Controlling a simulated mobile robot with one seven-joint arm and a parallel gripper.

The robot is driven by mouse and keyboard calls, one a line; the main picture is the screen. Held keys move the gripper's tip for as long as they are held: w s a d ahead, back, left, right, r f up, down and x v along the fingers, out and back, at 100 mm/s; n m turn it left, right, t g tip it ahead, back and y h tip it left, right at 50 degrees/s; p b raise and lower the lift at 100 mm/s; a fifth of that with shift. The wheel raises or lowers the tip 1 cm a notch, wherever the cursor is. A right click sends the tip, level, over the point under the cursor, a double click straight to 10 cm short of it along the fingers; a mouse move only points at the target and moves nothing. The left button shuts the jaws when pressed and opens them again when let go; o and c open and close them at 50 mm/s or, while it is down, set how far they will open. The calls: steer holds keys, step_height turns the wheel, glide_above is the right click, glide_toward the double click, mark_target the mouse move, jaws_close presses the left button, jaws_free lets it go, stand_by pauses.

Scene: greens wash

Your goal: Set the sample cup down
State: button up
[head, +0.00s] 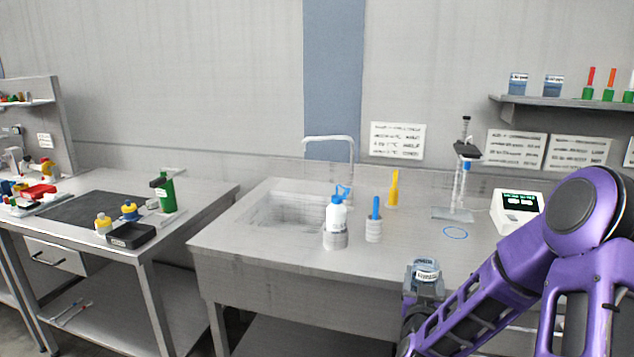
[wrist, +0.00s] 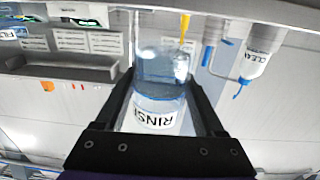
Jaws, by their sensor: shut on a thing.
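The sample cup (head: 427,266) is clear, with bluish contents and a white label. In the wrist view the cup (wrist: 160,72) stands between my two dark fingers, and its label reads roughly "RINS", the end being unclear. My gripper (head: 424,284) is shut on the cup. It holds the cup at the front of the sink counter (head: 400,256), and the cup looks raised above the counter. A blue ring (head: 455,233) is marked on the counter, up and to the right of the cup in the head view. The ring's inside is empty.
A white wash bottle (head: 336,222), a blue-handled tool in a grey holder (head: 374,226) and a yellow tool (head: 393,190) stand left of the ring. A stand (head: 452,214) is behind it, and a white meter (head: 517,210) is to the right. The sink (head: 285,209) is left.

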steer(key=s+a+f+n+y+p, duration=0.1)
steer(key=s+a+f+n+y, duration=0.2)
steer(key=a+f, duration=0.4)
steer(key=s+a+y, duration=0.1)
steer(key=a+y, duration=0.1)
steer(key=a, duration=0.1)
steer(key=shift+s+f+n+t+y, duration=0.25)
steer(key=shift+s+n+t+y, duration=0.05)
steer(key=shift+t, duration=0.1)
steer(key=shift+a, duration=0.2)
steer(key=shift+d, duration=0.1)
